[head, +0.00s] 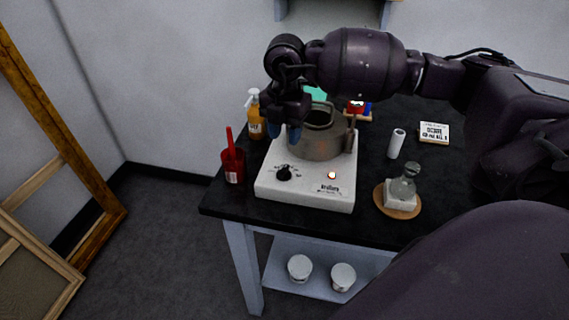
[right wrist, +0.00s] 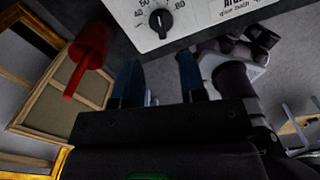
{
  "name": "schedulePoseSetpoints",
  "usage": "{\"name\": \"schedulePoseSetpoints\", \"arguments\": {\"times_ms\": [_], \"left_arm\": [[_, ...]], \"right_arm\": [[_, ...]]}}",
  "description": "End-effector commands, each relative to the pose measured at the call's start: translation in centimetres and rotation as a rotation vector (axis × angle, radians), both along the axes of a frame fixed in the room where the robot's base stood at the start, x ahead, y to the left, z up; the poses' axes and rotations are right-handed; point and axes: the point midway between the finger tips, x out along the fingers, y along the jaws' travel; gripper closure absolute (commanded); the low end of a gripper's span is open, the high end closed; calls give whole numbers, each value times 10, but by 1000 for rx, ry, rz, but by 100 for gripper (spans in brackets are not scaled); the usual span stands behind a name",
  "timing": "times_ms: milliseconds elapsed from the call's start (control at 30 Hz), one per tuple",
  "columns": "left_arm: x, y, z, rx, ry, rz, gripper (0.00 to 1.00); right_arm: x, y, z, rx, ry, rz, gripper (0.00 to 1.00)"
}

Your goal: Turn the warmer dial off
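The white warmer (head: 304,190) stands near the table's front left with a metal pot (head: 325,138) on it. My right gripper (head: 284,131) is above and behind the dial, beside the pot, apart from the dial. Its blue fingers (right wrist: 159,82) are open with nothing between them. My left gripper is not in view.
A red cup with a handle sticking up (head: 233,165) stands left of the warmer, with an orange pump bottle (head: 254,115) behind it.

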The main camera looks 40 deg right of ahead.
Motion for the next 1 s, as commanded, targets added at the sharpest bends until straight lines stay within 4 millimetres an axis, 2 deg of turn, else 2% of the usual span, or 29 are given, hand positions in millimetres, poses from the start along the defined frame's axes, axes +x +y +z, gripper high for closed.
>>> {"name": "schedulePoseSetpoints", "arguments": {"times_ms": [300, 500, 700, 1000], "left_arm": [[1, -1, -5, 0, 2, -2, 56], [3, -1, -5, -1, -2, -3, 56], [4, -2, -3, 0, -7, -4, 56], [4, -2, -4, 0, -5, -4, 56]], "right_arm": [[-1, 0, -56, 2, 5, 3, 62], [-1, 0, -83, 1, 4, 2, 62], [-1, 0, -95, 1, 2, 3, 62], [0, 0, -97, 1, 0, 4, 62]]}}
